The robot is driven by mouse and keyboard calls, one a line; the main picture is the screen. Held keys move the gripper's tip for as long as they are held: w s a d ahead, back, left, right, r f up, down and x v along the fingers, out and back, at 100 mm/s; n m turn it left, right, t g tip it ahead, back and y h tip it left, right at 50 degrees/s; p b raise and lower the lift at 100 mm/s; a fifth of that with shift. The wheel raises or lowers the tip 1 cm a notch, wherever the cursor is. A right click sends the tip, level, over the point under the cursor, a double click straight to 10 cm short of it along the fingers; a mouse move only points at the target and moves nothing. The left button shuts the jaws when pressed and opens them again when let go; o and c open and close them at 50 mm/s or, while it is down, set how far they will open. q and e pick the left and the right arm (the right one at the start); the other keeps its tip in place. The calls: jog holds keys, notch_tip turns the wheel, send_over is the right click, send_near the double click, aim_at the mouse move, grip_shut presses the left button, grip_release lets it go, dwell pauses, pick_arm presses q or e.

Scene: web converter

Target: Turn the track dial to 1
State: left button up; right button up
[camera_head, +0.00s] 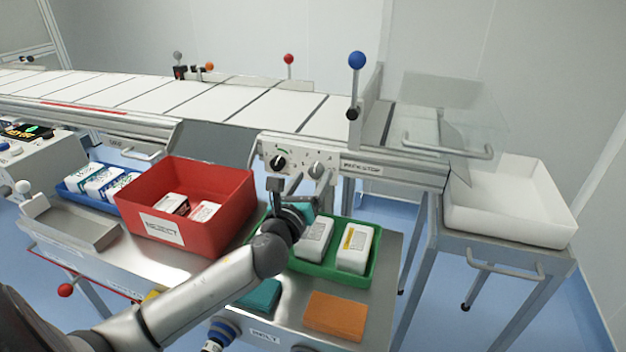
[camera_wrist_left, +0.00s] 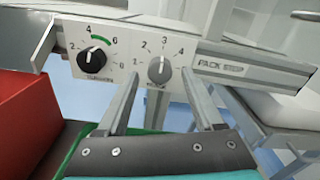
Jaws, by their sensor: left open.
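A grey dial (camera_head: 316,170) sits on the light control panel at the conveyor's front, right of a black dial (camera_head: 278,162). The grey dial (camera_wrist_left: 159,70) shows closer in the left wrist view, with 2, 3 and 4 around it; its pointer looks roughly upward, near 3. The label under it is partly hidden, so I cannot read it. The black dial (camera_wrist_left: 92,60) has a green arc and a larger scale. My left gripper (camera_head: 286,184) is open in front of the panel. In the wrist view its fingers (camera_wrist_left: 162,75) stand apart on either side of the grey dial, apparently not touching it.
Below the panel, a green tray (camera_head: 372,268) holds white packs. A red reject bin (camera_head: 238,205) stands to the left. A blue-knobbed lever (camera_head: 356,62) rises above the panel's right. A white bin (camera_head: 555,215) stands far right. Teal and orange blocks (camera_head: 335,315) lie in front.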

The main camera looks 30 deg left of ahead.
pick_arm(q)
jog(key=shift+w+a, duration=0.2)
jog(key=shift+w, duration=0.45)
grip_shut()
